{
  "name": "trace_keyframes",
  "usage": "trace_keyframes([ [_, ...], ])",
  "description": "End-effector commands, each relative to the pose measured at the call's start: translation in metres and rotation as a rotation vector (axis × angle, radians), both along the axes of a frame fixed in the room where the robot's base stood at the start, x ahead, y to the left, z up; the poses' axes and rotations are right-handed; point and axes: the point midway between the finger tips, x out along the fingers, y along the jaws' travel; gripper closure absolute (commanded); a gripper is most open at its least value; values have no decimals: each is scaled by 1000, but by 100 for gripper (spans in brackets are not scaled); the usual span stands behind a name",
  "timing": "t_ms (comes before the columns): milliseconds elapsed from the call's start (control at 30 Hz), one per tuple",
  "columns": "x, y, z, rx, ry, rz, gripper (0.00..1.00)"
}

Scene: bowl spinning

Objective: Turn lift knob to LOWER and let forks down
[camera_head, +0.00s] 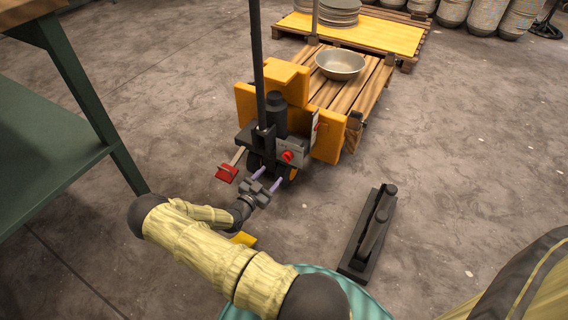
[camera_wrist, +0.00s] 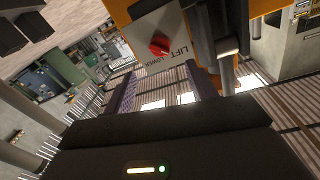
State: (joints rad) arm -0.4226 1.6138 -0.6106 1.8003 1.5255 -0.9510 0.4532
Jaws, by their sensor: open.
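The red lift knob (camera_head: 288,156) sits on a pale panel on the near side of the yellow-orange pallet truck (camera_head: 328,134). In the wrist view the knob (camera_wrist: 160,44) shows close, with LIFT and LOWER printed on the plate (camera_wrist: 176,28). My gripper (camera_head: 268,177) is open and empty just in front of and below the knob, apart from it. Its two purple fingers also show in the wrist view (camera_wrist: 165,88), below the knob. The forks are hidden under the wooden pallet (camera_head: 378,84), which carries a metal bowl (camera_head: 340,65).
A red pedal (camera_head: 227,173) sticks out left of the truck's base, and a dark upright handle (camera_head: 257,60) rises from it. A black stand (camera_head: 358,245) is on the floor at right. A green table (camera_head: 50,195) is at left. Another pallet (camera_head: 376,36) with stacked plates stands behind.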

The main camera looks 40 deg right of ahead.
Motion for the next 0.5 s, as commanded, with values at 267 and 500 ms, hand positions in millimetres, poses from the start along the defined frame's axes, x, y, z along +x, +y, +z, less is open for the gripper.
trace_keyframes([
  [267, 16, -48, -3, -1, -2, -1, 43],
  [500, 28, -84, -3, 0, -1, -1, 43],
])
